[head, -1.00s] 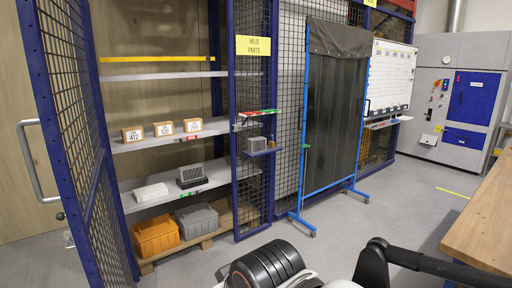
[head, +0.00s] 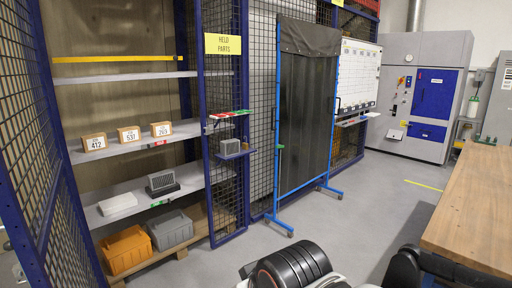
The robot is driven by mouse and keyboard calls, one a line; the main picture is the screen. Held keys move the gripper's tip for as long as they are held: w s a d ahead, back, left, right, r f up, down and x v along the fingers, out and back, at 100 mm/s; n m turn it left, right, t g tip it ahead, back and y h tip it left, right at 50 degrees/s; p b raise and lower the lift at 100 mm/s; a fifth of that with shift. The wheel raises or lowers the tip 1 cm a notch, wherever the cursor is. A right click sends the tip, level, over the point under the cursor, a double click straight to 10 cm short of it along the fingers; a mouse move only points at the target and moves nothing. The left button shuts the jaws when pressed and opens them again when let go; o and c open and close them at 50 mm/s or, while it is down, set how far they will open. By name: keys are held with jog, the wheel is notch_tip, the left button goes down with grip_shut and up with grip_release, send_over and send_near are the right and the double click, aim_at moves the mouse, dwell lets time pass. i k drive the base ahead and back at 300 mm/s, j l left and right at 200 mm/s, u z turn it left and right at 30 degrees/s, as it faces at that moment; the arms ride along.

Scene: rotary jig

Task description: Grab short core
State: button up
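I cannot pick out a short core in the head view. The cage's middle shelf (head: 110,151) bears three small cardboard boxes: a left one (head: 95,142), a middle one (head: 129,135) and a right one (head: 161,129). Their labels are small; the left reads about 412. What the boxes hold is hidden. On the shelf below are a white block (head: 118,204) and a grey ribbed block (head: 162,181) on a dark base. Dark parts of my own arm show at the bottom edge, but my gripper is out of view.
An orange bin (head: 127,250) and a grey bin (head: 170,230) stand on a low pallet. A blue-framed dark curtain screen (head: 305,120) stands right of the cage. A wooden bench (head: 480,205) fills the right side. Grey floor (head: 375,215) is clear between screen and bench.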

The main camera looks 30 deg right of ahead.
aim_at(229, 147)
jog(key=i+l+z, duration=0.1)
jog(key=i+z, duration=0.25)
jog(key=i, duration=0.35)
jog(key=i+j+z, duration=0.1)
jog(key=i+z, duration=0.25)
jog(key=i, duration=0.35)
